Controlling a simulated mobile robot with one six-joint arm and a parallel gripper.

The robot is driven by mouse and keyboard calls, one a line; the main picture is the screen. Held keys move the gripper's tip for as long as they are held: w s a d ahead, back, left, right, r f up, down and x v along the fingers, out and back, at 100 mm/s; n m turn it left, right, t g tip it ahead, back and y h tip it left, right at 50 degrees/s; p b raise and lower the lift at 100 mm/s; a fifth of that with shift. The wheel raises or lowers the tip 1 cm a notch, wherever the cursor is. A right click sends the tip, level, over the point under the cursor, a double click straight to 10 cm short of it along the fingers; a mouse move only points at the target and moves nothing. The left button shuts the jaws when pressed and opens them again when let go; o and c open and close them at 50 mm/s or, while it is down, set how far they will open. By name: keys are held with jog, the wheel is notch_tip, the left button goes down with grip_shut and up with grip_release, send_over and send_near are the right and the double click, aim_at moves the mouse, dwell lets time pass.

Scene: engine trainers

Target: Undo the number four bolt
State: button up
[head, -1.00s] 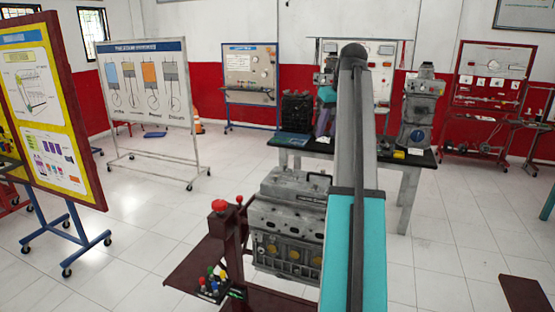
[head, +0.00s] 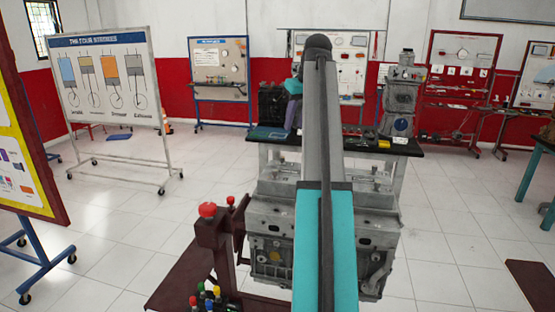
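A grey engine block (head: 270,215) stands on a dark red stand (head: 215,240) straight ahead, close to me. My own grey and teal arm rises in front of it and hides its middle. No number four bolt can be made out on the block at this distance. My gripper is not clearly visible; the far end of the arm points away from me.
Coloured knobs (head: 207,297) sit on the stand's lower left. A dark-topped table (head: 410,147) with engine parts stands behind the block. A wheeled display board (head: 105,85) is at left, and a yellow board (head: 15,165) is nearer. White tiled floor is open at right.

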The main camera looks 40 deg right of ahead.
aim_at(283, 157)
jog(key=shift+w+a+f, duration=0.1)
jog(key=shift+w+f, duration=0.4)
jog(key=shift+f, duration=0.15)
jog(key=shift+p+x, duration=1.8)
jog(key=shift+x, duration=4.95)
grip_shut()
